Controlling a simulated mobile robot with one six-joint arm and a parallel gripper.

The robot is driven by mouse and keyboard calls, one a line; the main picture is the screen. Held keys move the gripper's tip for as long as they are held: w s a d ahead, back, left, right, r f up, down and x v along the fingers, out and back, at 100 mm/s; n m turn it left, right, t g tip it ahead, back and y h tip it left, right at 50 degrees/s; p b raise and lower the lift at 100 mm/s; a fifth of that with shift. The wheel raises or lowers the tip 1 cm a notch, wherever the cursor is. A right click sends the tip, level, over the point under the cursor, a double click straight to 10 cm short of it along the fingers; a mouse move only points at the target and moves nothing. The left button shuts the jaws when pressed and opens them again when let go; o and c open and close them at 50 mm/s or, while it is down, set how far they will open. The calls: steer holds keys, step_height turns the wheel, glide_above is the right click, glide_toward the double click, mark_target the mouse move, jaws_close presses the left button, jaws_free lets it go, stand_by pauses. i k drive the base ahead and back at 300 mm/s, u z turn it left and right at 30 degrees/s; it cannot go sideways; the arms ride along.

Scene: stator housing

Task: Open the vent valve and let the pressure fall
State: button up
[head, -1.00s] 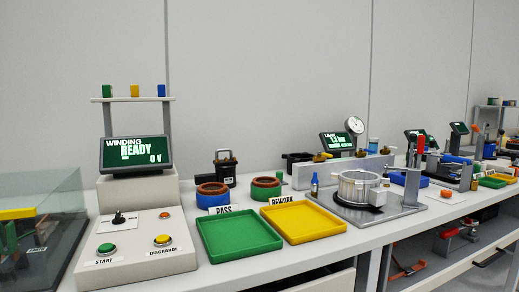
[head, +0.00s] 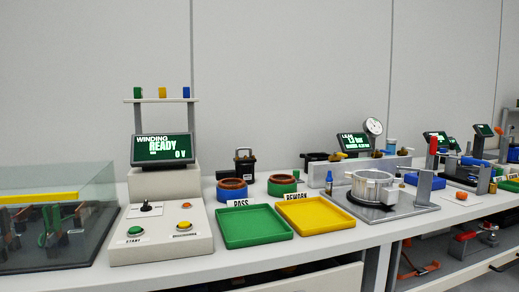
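The leak station's small display (head: 354,142) shows green lines of text, with a pressure reading that looks like 1.3 bar. A round white dial gauge (head: 373,127) stands beside it. Below them is a long grey block (head: 350,170) with small brass and yellow valve handles (head: 338,156) on top. Which one is the vent valve, and how its handle is turned, is too small to tell. A silvery round stator housing (head: 372,186) sits on a grey plate in front of the block. My gripper is not in view.
A green tray (head: 253,241) and a yellow tray (head: 310,231) lie left of the housing. A winding control box (head: 160,222) and a clear-covered case (head: 60,195) stand further left. A red-handled upright clamp (head: 432,147) stands right of the housing.

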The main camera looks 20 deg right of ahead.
mark_target(342, 155)
steer(key=u, duration=0.05)
steer(key=k, duration=1.1)
steer(key=z, duration=0.65)
steer(key=i, duration=0.75)
steer(key=z, duration=0.05)
